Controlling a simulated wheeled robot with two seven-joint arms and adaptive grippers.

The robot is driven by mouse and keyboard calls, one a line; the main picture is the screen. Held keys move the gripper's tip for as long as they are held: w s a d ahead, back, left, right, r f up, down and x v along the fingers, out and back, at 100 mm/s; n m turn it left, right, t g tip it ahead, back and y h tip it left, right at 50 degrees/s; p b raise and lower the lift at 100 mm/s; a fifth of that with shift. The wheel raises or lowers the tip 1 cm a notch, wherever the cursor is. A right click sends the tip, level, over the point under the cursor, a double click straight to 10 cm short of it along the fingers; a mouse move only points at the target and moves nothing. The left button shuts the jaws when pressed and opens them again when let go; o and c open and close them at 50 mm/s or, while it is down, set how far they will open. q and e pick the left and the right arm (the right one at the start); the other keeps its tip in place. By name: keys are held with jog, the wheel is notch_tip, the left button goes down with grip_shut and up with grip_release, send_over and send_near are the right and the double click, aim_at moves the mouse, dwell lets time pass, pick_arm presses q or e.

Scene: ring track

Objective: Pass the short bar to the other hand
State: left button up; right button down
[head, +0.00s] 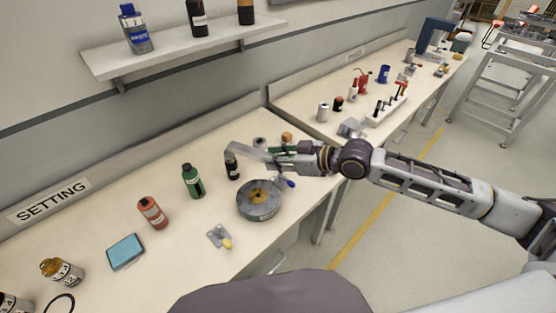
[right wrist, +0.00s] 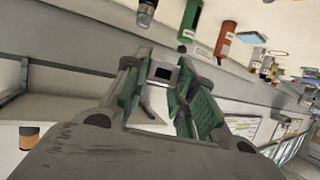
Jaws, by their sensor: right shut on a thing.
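The short bar (head: 252,154) is a pale grey piece that sticks out to the left from my right gripper (head: 283,157) in the head view. My right gripper is shut on it and holds it over the bench, near a dark bottle. In the right wrist view the bar (right wrist: 162,74) shows a dark square end between the green-padded fingers (right wrist: 160,95). Part of the bar is hidden by the fingers. My left gripper is in neither view.
On the bench (head: 190,235) stand a round grey fixture (head: 259,203), a dark bottle (head: 232,166), a green bottle (head: 193,182) and an orange bottle (head: 152,212). A blue tablet (head: 125,252) lies at the left. A shelf (head: 185,45) hangs above the bench.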

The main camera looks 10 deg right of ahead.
jog(key=a+r+n+g+y, duration=0.2)
jog(key=a+r+n+g, duration=0.1)
jog(key=a+r+n, duration=0.1)
jog(key=shift+w+a+r+g, duration=0.4)
jog(key=shift+w+r, duration=0.05)
jog(key=shift+r, duration=0.4)
dwell(0.7)
